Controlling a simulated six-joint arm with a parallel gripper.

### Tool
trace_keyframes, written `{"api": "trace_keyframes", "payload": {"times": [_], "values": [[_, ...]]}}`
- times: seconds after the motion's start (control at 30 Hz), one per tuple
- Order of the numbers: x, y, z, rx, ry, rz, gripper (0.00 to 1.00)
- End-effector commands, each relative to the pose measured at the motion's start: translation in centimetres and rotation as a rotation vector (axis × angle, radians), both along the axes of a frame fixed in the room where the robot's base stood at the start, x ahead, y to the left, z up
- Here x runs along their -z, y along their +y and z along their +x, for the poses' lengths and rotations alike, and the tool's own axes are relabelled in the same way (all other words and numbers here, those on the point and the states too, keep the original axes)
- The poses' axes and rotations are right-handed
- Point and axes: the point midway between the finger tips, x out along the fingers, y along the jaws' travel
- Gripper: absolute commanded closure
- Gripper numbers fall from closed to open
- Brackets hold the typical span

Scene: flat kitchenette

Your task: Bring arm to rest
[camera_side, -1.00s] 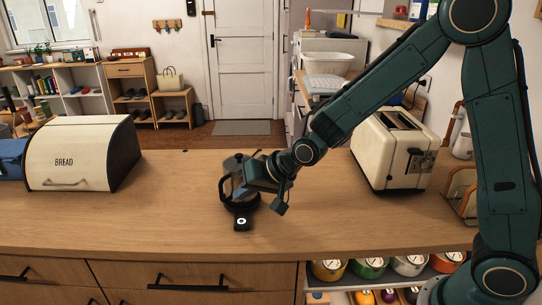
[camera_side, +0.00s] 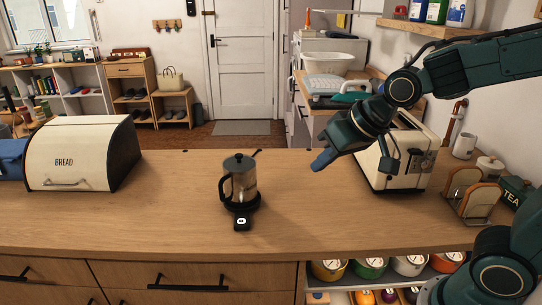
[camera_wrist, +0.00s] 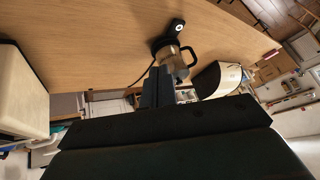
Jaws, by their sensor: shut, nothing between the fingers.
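The press and my gripper are apart. In the wrist view the press (camera_wrist: 172,57) appears beyond my fingers.
A cream bread box (camera_side: 75,155) stands at the counter's left. A toast rack with bread (camera_side: 470,196) and a TEA tin (camera_side: 516,190) are at the right. The wooden counter (camera_side: 170,215) is clear between the bread box and the press.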

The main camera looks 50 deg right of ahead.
Motion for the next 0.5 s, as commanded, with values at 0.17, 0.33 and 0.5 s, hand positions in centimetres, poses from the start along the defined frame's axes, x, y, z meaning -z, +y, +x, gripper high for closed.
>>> {"api": "trace_keyframes", "payload": {"times": [0.17,0.33,0.5], "values": [[-1.3,-1.4,-4.1,-0.026,0.023,-0.058,1.0],[-1.8,-2.4,-8.1,-0.055,0.053,-0.108,1.0],[-2.0,-3.2,-11.7,-0.079,0.083,-0.148,1.0]]}}
